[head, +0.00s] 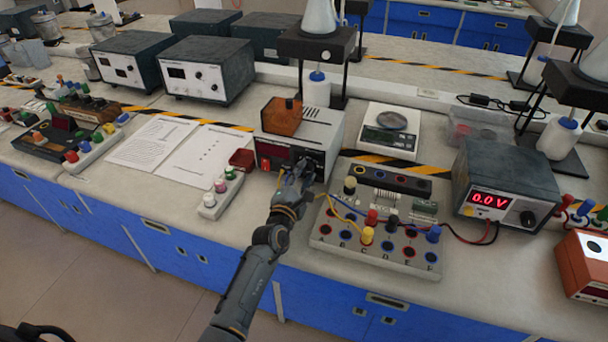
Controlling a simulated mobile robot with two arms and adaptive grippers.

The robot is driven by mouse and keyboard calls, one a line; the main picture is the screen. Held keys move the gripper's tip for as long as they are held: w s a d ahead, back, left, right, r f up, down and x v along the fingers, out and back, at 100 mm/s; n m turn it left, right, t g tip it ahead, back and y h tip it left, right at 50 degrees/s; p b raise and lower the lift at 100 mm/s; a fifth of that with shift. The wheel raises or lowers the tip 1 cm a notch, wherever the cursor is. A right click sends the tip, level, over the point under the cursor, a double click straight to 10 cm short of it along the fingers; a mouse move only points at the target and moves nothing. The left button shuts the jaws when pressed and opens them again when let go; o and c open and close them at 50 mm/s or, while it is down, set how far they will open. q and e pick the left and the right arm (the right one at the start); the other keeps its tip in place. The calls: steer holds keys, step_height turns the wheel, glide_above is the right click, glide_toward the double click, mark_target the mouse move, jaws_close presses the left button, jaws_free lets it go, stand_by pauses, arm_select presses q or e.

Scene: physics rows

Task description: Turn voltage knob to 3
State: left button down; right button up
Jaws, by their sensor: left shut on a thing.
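A grey power supply (329,128) stands on the bench in the middle of the head view, with an orange block on its top and a red switch low on its front. My left gripper (304,168) is at the right part of its front panel, shut on a dark knob there. The fingers hide most of the knob, so its pointer and scale cannot be read. My right gripper is out of view. A second dark supply (510,170) at the right shows 0.0 V and has a black knob (527,218), apart from my gripper.
A terminal board (330,238) with coloured plugs and wires lies just right of my arm. A small white terminal strip (212,207) is to its left. A scale (378,143), stands with flasks, and paper sheets (190,166) are nearby. The front bench edge runs below.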

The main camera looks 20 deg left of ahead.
arm_select(q)
steer(key=n, duration=0.3)
steer(key=shift+n+p, duration=0.35)
steer(key=shift+n, duration=0.05)
steer(key=n, duration=0.2)
steer(key=shift+n, duration=0.3)
steer(key=n, duration=0.2)
steer(key=shift+n, duration=0.4)
steer(key=n, duration=0.3)
steer(key=shift+f+n, duration=0.1)
steer(key=shift+n, duration=0.2)
steer(key=n, duration=0.5)
steer(key=shift+n+b, duration=0.3)
steer(key=n, duration=0.4)
steer(key=shift+n+b, duration=0.3)
steer(key=shift+b, duration=0.05)
steer(key=c, duration=1)
jaws_free()
